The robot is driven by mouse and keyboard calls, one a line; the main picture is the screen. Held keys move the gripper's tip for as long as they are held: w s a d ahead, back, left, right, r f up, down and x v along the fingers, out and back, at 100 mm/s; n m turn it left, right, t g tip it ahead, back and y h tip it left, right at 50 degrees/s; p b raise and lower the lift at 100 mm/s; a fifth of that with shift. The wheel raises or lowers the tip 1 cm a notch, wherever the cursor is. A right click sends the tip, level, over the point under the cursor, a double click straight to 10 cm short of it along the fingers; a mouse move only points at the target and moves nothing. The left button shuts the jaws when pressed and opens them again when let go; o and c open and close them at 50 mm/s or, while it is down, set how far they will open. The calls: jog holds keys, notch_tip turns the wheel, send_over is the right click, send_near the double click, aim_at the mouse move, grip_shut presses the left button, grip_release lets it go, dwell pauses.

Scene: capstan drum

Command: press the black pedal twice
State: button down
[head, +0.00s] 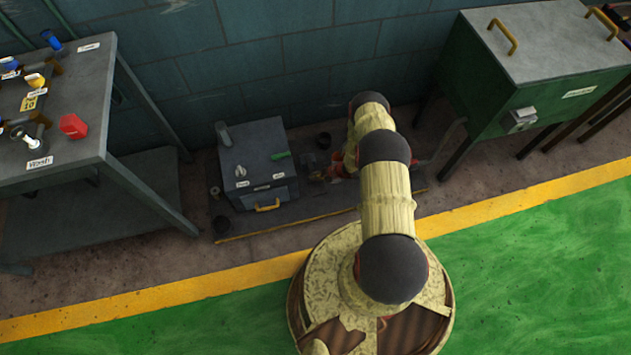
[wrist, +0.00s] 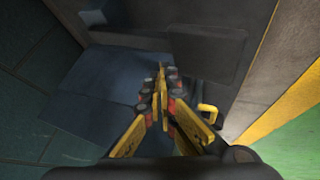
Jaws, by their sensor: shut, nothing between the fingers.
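My gripper (wrist: 161,74) is shut and empty in the wrist view. Its yellow fingers meet over the dark area beside a blue-grey box (wrist: 85,85). A dark, flat rectangular plate (wrist: 207,50) lies beyond the fingertips; it may be the black pedal, but I cannot tell for sure. Contact between the fingers and it cannot be made out. In the head view my arm covers the place right of the grey box (head: 258,150), and no pedal is clearly visible there. My gripper is mostly hidden behind the arm in that view.
The grey box has a yellow handle (head: 267,207) and a green lever (head: 281,155). A grey table (head: 95,130) is at left, a green cabinet (head: 545,115) at right. The green floor (head: 530,270) is clear.

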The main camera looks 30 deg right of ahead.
aim_at(315, 183)
jog(key=shift+s+f, duration=0.1)
jog(key=shift+f, duration=0.25)
